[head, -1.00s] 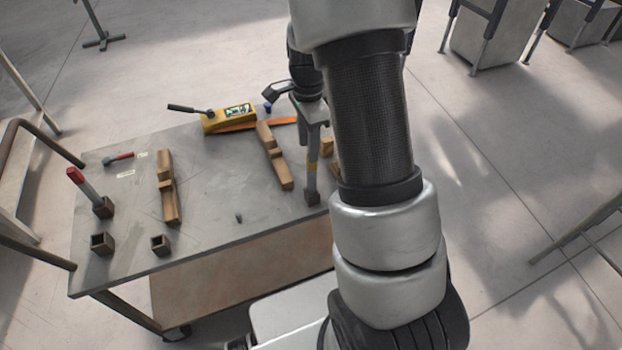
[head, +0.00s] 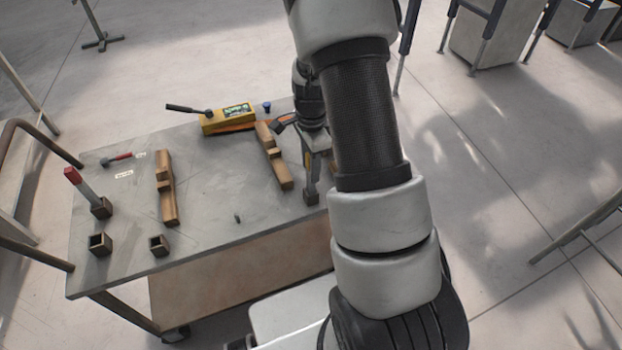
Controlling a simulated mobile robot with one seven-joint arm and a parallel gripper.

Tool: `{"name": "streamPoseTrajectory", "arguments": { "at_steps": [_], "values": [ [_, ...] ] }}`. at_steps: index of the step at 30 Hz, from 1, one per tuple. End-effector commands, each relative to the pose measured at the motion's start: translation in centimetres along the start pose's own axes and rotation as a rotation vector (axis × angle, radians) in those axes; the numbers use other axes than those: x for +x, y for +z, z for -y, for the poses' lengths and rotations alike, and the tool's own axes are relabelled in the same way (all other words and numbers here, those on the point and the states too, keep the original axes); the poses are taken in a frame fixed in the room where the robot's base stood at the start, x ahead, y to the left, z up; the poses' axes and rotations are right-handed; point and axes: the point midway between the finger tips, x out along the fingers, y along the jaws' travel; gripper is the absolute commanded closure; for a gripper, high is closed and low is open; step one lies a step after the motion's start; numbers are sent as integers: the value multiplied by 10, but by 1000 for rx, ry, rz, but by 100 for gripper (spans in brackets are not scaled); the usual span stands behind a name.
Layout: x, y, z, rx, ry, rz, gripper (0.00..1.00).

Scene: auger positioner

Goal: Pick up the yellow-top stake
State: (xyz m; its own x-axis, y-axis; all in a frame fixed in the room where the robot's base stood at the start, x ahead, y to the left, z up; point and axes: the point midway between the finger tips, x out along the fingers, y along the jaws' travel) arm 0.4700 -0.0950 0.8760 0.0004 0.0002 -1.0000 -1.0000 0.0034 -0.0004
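The yellow-top stake (head: 311,181) stands upright in a small dark square socket (head: 311,198) near the table's right front edge. Only a sliver of its yellow part shows; its upper end is largely hidden by my gripper. My gripper (head: 317,158) points down at the stake's upper part, with its fingers beside or around it. My arm hides part of its right side. I cannot tell whether the fingers are apart or touch the stake.
A red-top stake (head: 80,187) stands in a socket at the left. Two empty sockets (head: 100,245) (head: 160,246) are in front. Two wooden blocks (head: 166,190) (head: 272,158), a yellow box (head: 228,120), a red-handled tool (head: 117,159) and a blue-topped item (head: 267,107) are also on the grey table (head: 215,190).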

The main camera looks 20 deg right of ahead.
Motion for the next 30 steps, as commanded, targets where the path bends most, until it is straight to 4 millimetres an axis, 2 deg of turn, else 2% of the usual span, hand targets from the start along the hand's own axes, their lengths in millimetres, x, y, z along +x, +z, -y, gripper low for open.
{"name": "streamPoseTrajectory", "arguments": {
  "at_steps": [1, 6, 18, 23, 30],
  "values": [
    [0, 0, 0, 0, 0, 0, 74],
    [0, 0, 0, 0, 0, 0, 100],
    [-5, 0, 1, 0, -1, 0, 100],
    [-29, 0, 1, 0, -4, -1, 100],
    [-77, 0, 1, 0, -5, -1, 100]
  ]
}}
